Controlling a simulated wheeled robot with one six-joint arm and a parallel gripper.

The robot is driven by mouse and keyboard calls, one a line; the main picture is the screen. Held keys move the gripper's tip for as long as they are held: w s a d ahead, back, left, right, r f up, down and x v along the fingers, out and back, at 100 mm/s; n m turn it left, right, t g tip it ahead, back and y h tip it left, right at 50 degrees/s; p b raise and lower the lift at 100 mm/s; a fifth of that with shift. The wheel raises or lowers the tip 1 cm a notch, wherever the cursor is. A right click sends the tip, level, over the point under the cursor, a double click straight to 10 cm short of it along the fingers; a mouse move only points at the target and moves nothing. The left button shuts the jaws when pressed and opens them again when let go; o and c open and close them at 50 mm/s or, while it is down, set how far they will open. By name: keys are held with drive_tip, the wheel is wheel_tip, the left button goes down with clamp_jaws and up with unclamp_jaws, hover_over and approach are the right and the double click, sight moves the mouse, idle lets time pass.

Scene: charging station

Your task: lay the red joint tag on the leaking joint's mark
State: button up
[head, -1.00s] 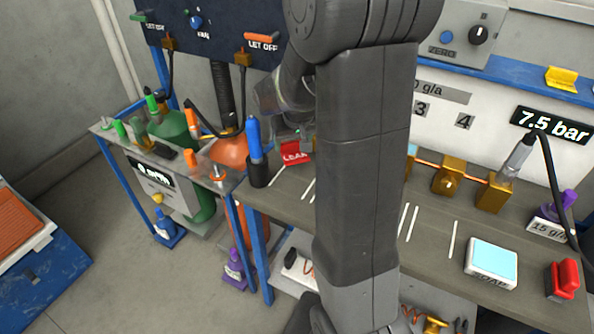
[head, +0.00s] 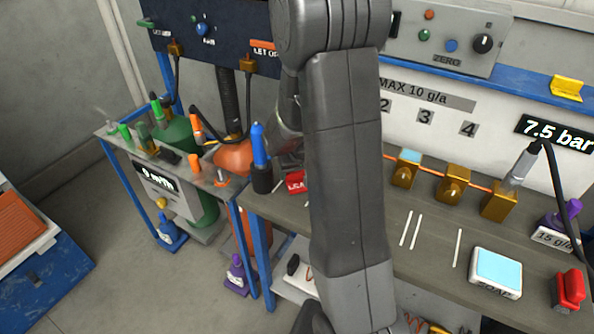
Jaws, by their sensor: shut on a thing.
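The red joint tag (head: 296,182), with white lettering, shows just left of my arm, over the left part of the bench. My gripper (head: 291,158) is mostly hidden behind my forearm; the part that shows is right above the tag, and it is shut on the tag. I cannot tell whether the tag touches the bench. Brass joints (head: 453,184) stand along an orange pipe at the back of the bench (head: 430,272). White line marks (head: 458,248) lie on the bench in front of them. Marks behind my arm are hidden, and I cannot tell which joint leaks.
A blue-tipped pen stands in a black holder (head: 262,180) close to the left of the tag. A grey probe (head: 521,168) with a black cable stands on the right joint.

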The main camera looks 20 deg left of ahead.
sight(302, 191)
drive_tip(key=o, duration=0.9)
drive_tip(key=shift+o, duration=0.2)
drive_tip(key=shift+r, duration=0.4)
drive_tip(key=v, duration=1.1)
drive_tip(key=shift+s+r, duration=0.15)
drive_tip(key=shift+d, duration=0.1)
